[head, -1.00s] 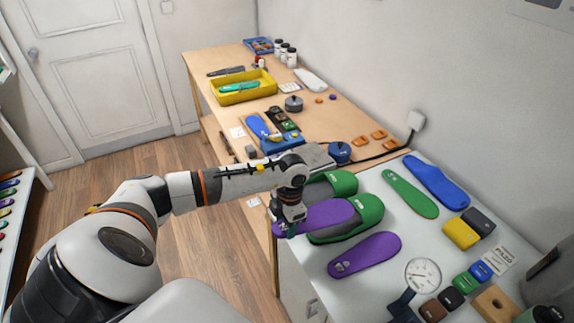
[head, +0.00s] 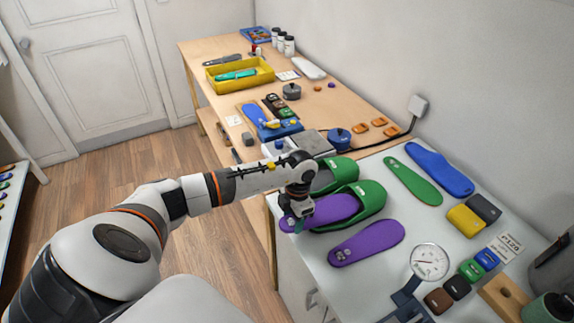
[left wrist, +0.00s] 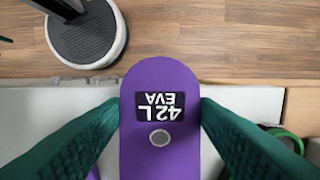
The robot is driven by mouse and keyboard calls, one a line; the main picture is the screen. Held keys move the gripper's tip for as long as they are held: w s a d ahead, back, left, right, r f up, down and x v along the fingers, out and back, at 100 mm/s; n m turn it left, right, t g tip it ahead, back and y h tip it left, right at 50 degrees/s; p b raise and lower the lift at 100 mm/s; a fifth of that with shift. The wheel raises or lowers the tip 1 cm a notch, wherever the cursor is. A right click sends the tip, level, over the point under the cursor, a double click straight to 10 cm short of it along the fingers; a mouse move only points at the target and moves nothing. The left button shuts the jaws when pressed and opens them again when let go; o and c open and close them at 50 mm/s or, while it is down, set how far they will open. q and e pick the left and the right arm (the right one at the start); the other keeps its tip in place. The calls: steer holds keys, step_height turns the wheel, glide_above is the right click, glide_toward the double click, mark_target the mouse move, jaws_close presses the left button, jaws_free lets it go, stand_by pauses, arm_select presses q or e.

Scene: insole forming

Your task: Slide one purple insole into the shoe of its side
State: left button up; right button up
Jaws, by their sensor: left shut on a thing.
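My left gripper (head: 297,207) is shut on a purple insole (head: 332,209), gripping it near its heel end. In the left wrist view this insole (left wrist: 160,75) reads "42 L EVA" and lies between the two green fingers (left wrist: 160,120). Its other end lies over the nearer green shoe (head: 371,200), at the mouth of the upper. How deep it reaches is hidden. The second green shoe (head: 340,171) stands just behind, partly hidden by my arm. Another purple insole (head: 366,243) lies flat on the white tabletop in front of the shoes. My right gripper is out of view.
A green insole (head: 413,181) and a blue insole (head: 440,169) lie behind the shoes to the right. A dial gauge (head: 430,262) and small coloured blocks (head: 470,270) occupy the right front of the white table (head: 395,285). A wooden bench (head: 345,95) extends behind.

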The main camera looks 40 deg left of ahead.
mark_target(322, 211)
arm_select(q)
steer(key=shift+w+d+f+b, duration=0.1)
steer(key=shift+w+d+b, duration=0.2)
steer(key=shift+w, duration=0.2)
steer(key=shift+w+d+f+b, duration=0.15)
steer(key=shift+w+b, duration=0.1)
steer(key=shift+w, duration=0.25)
steer(key=shift+w+d+f+b, duration=0.1)
steer(key=shift+w+d+b, duration=0.25)
steer(key=shift+w, duration=0.3)
steer(key=shift+w+d+f+b, duration=0.1)
steer(key=shift+w+d+b, duration=0.05)
steer(key=shift+w+b, duration=0.4)
steer(key=w+b, duration=0.1)
steer(key=w+d+b, duration=0.1)
steer(key=w+b, duration=0.1)
steer(key=shift+w+d+f+b, duration=0.2)
steer(key=shift+w+f+b, duration=0.1)
steer(key=shift+f, duration=0.1)
steer(key=shift+w+d+b, duration=0.2)
steer(key=shift+w+b, duration=0.2)
steer(key=shift+w, duration=0.1)
steer(key=o, duration=1.1)
steer(key=shift+r, duration=0.15)
